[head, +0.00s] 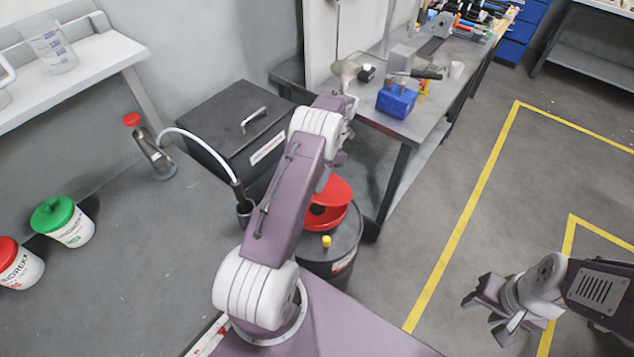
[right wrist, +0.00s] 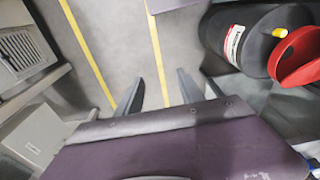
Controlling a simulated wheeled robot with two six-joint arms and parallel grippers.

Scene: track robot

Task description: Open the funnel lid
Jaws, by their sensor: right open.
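The red funnel (head: 325,207) sits on top of a black drum (head: 336,262), partly hidden behind my left arm. Its red upper part shows to the right of the arm; how far the lid stands open is unclear. In the right wrist view, the funnel (right wrist: 296,58) is at the right edge, cut off by the frame. My left arm reaches over the drum, and its gripper is mostly hidden behind the arm. My right gripper (head: 484,317) is open and empty over the floor at lower right, well away from the funnel. Its fingers also show in the right wrist view (right wrist: 158,86).
A yellow cap (head: 326,241) is on the drum top. A black box (head: 228,122) stands behind the drum. A workbench (head: 408,128) with a blue box (head: 397,101) is behind to the right. Floor with yellow lines (head: 470,215) is clear at right.

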